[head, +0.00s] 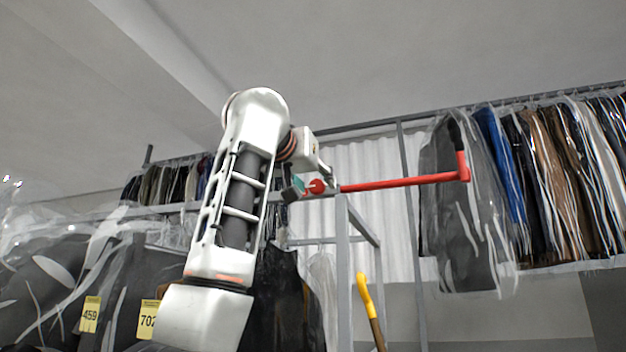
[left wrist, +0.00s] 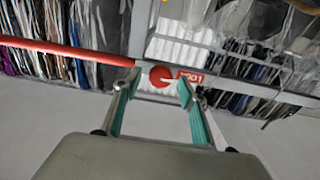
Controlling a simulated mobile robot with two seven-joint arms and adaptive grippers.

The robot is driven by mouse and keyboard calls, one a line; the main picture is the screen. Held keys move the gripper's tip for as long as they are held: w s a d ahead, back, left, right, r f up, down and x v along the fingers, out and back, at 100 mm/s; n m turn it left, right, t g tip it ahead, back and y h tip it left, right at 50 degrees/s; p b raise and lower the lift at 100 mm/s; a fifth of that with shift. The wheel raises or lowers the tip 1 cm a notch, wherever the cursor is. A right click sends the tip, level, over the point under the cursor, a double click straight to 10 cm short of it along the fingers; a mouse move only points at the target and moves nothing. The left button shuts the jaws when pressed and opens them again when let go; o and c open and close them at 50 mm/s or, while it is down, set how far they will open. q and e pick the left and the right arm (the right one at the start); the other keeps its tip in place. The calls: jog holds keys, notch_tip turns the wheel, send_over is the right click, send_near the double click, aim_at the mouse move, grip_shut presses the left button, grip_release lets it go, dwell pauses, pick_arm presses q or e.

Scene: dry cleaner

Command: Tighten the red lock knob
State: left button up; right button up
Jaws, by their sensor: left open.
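The red lock knob (head: 316,187) sits at the left end of the red bar (head: 395,184), high on a grey frame. In the left wrist view the knob (left wrist: 161,76) is a round red disc with a pale mark across it. My left gripper (head: 312,184) is at the knob, its fingers apart. In the left wrist view my left gripper (left wrist: 160,83) is open, with one fingertip on each side of the knob. I cannot tell whether either finger touches it. My right gripper is in neither view.
The red bar ends at the right in an upturned crank beside bagged grey clothing (head: 462,225). A grey upright (head: 343,270) stands below the knob. A yellow-handled stick (head: 367,300) leans lower down. Bagged clothes with yellow number tags (head: 90,314) hang at the left.

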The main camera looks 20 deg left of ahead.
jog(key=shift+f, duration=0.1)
pick_arm(q)
jog(key=c, duration=1.1)
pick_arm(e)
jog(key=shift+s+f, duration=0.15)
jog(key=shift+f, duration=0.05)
pick_arm(q)
jog(key=shift+m, duration=0.3)
jog(key=m, duration=1)
jog(key=shift+d+b, duration=0.15)
jog(key=shift+b, duration=0.2)
jog(key=m, duration=0.4)
jog(key=shift+f, duration=0.1)
jog(key=shift+m, duration=1.6)
